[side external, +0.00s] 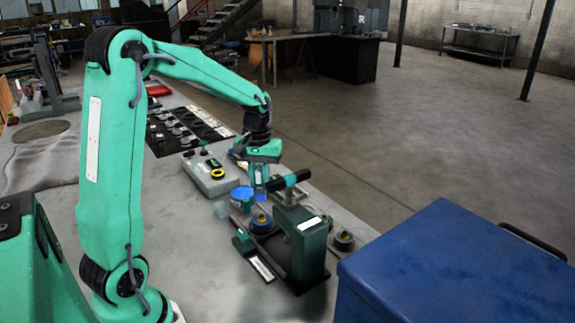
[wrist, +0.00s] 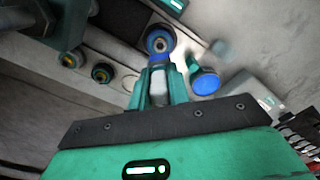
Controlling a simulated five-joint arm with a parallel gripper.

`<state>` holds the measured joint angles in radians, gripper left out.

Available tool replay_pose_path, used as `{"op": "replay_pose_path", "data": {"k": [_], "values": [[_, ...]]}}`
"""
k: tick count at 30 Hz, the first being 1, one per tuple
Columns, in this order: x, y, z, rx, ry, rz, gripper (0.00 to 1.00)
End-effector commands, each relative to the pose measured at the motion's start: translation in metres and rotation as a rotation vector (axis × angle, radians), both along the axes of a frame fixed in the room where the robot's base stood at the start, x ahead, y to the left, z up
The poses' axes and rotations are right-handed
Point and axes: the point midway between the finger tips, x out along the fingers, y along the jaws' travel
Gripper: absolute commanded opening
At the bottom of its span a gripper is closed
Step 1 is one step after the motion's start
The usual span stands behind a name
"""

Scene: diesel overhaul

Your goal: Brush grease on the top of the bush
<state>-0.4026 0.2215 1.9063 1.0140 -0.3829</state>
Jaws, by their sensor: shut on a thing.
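My gripper (side external: 262,190) points down over the bench, just left of the green press. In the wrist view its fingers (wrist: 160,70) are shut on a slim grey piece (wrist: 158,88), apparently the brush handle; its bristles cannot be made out. A round part with a blue ring (wrist: 158,42), which may be the bush, lies just beyond the fingertips.
A grey control box (side external: 210,175) and a black parts tray (side external: 183,130) are behind. A blue chest (side external: 450,265) is front right.

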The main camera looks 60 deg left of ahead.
Motion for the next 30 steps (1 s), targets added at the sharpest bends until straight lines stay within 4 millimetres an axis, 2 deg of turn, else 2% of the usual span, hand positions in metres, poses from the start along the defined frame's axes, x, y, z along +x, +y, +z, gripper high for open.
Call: {"op": "replay_pose_path", "data": {"k": [16, 30], "values": [[0.0, 0.0, -0.038, 0.0, 0.0, 0.0, 0.0], [0.0, 0.0, -0.042, 0.001, -0.001, 0.0, 0.0]]}}
